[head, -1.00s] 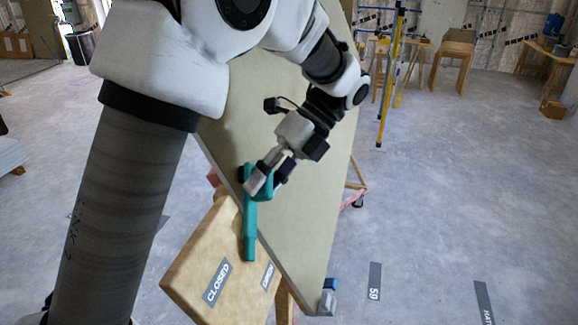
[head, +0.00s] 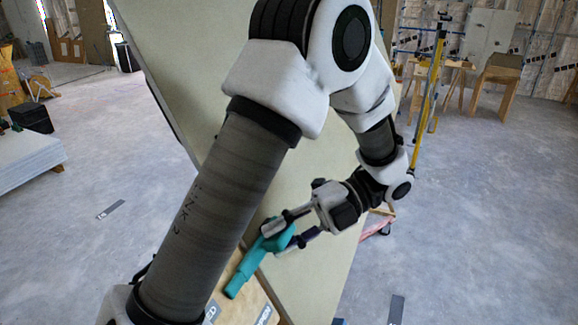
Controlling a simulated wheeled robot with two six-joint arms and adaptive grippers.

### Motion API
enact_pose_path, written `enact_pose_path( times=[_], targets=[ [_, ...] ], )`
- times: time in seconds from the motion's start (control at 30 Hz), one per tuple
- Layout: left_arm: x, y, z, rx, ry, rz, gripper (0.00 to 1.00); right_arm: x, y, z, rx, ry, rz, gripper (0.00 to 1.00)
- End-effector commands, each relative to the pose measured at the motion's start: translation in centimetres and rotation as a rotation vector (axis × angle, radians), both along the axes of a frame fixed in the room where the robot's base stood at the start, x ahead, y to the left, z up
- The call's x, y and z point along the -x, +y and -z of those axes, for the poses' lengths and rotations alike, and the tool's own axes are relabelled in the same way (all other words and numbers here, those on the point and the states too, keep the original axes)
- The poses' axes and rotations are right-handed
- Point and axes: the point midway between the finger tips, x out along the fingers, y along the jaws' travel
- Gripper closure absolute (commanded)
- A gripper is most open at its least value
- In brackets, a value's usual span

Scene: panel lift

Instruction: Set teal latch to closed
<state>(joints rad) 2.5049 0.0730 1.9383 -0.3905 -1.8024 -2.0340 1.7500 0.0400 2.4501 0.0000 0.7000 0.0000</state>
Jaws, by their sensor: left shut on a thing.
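The teal latch (head: 244,272) is mounted near the lower left edge of the pale panel, by a wooden block (head: 252,292). Its handle slants down and left from the pivot end over the block. My left gripper (head: 275,238) reaches in from the right with its fingers shut on the latch's upper end. The block carries two dark labels. My right gripper is not in view.
The large pale panel (head: 310,275) leans behind my left arm. At the left, a stack of white sheets (head: 25,155) and a black box (head: 32,117) stand on the floor. A yellow post (head: 430,95) and wooden tables are at the back right.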

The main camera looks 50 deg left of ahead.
Motion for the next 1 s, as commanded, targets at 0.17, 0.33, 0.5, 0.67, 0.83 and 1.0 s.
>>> enact_pose_path(
  times=[0.17, 0.33, 0.5, 0.67, 0.83, 1.0],
  targets=[
    [0.1, 0.1, 0.1, 0.006, 0.008, 0.004, 1.0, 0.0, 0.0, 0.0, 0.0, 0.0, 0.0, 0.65],
    [0.1, 0.1, 0.2, 0.007, 0.008, 0.003, 1.0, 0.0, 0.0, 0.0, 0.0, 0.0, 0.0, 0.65],
    [0.1, 0.0, 0.2, 0.007, 0.007, 0.002, 0.52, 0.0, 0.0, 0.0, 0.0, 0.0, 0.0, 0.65],
    [0.1, 0.0, 0.2, 0.006, 0.008, 0.002, 0.52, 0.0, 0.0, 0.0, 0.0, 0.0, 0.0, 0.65],
    [-0.2, 0.0, 0.1, 0.006, 0.007, 0.002, 0.52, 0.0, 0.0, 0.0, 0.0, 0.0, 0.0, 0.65],
    [-2.6, -0.9, -0.7, 0.003, 0.006, 0.004, 0.52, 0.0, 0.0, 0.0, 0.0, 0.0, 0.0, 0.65]
  ],
)
